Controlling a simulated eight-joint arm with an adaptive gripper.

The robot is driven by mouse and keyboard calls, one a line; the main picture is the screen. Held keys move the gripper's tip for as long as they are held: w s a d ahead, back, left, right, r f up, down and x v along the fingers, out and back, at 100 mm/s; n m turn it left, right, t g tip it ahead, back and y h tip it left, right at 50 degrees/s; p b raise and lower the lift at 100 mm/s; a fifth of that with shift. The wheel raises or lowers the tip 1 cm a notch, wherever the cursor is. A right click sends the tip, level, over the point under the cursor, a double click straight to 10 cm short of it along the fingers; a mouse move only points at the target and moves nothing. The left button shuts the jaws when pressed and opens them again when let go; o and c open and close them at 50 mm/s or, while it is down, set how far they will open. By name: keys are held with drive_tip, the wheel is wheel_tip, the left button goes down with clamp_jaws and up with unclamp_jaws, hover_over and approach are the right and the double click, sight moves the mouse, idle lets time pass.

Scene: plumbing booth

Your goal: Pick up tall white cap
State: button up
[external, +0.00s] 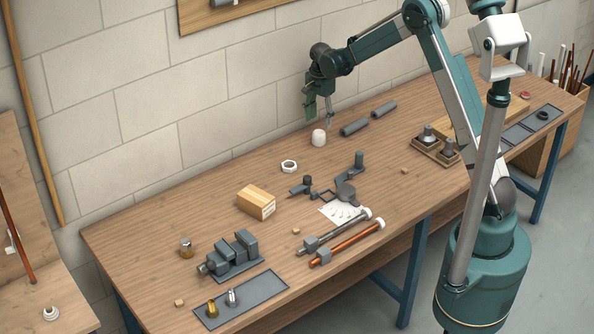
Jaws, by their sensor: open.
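The tall white cap (319,138) stands on the wooden bench near its back edge, by the block wall. It is a small white cylinder with a rounded top. My gripper (320,122) is open and points down, just above or behind the cap. One finger shows to the upper left of the cap and the other to its upper right. I cannot tell the exact gap between the fingers and the cap. Nothing shows between the fingers.
Dark fittings (346,192), a wooden block (256,202) and a vise (231,257) stand further forward. The wall (230,120) is close behind.

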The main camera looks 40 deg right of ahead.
sight(319, 132)
drive_tip(key=shift+f, duration=0.95)
drive_tip(key=shift+f, duration=0.15)
drive_tip(key=shift+f, duration=2.5)
drive_tip(key=shift+c, duration=0.2)
drive_tip(key=c, duration=0.9)
